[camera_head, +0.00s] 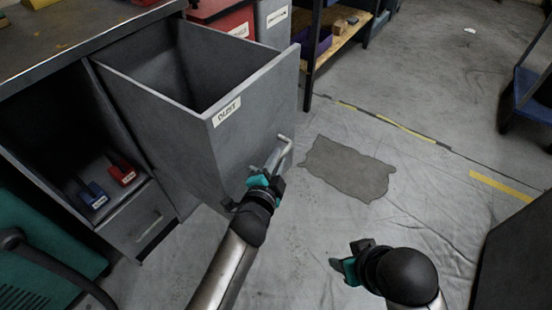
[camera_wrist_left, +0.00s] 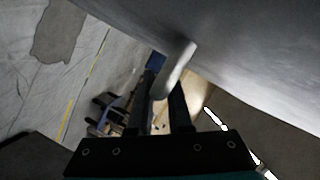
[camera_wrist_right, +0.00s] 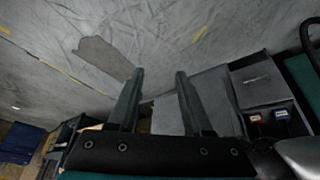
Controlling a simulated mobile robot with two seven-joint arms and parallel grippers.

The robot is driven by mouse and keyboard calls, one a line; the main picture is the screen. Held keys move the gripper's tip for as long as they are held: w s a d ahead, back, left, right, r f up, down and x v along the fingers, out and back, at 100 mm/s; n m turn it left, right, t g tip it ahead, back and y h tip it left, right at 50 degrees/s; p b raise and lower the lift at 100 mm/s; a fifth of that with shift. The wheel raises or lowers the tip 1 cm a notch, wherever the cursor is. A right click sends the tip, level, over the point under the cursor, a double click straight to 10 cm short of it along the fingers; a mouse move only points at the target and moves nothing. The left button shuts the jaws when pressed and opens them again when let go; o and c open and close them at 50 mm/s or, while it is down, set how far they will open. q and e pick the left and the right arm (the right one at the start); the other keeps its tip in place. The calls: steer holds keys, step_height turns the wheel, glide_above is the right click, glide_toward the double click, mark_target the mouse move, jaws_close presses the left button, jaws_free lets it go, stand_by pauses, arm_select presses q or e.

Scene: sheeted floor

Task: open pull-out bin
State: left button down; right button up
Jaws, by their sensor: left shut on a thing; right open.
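The grey pull-out bin (camera_head: 187,94), with a label reading "DUST", stands tilted out of the workbench cabinet, and its empty-looking, dark inside shows from above. A pale bar handle (camera_head: 283,148) is on its front face. My left gripper (camera_head: 272,172) is shut on this handle; in the left wrist view the handle (camera_wrist_left: 176,68) lies between the two fingers. My right gripper (camera_head: 345,262) is apart from the bin, low over the floor at the right. In the right wrist view its fingers (camera_wrist_right: 157,88) are spread with nothing between them.
The workbench top (camera_head: 75,38) is above the bin's left. An open compartment holds a blue item (camera_head: 93,196) and a red item (camera_head: 122,171), above a closed drawer (camera_head: 138,217). A red container (camera_head: 226,18) and a shelf (camera_head: 340,37) stand behind. Floor with a dark patch (camera_head: 348,168) lies clear.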

arm_select(q)
steer(key=c, duration=0.8)
jaws_free()
steer(key=shift+c, duration=0.2)
steer(key=shift+s, duration=0.25)
steer(key=p+v, duration=0.5)
steer(key=v, duration=0.9)
steer(key=shift+s+a+r+p, duration=0.15)
steer(key=shift+s+a+p, duration=0.05)
steer(key=shift+s+p, duration=0.15)
arm_select(e)
step_height(320, 180, down, 12)
steer(key=s+g, duration=0.2)
steer(key=shift+s+d+r, duration=0.2)
steer(key=shift+s+r, duration=0.05)
steer(key=shift+s, duration=0.1)
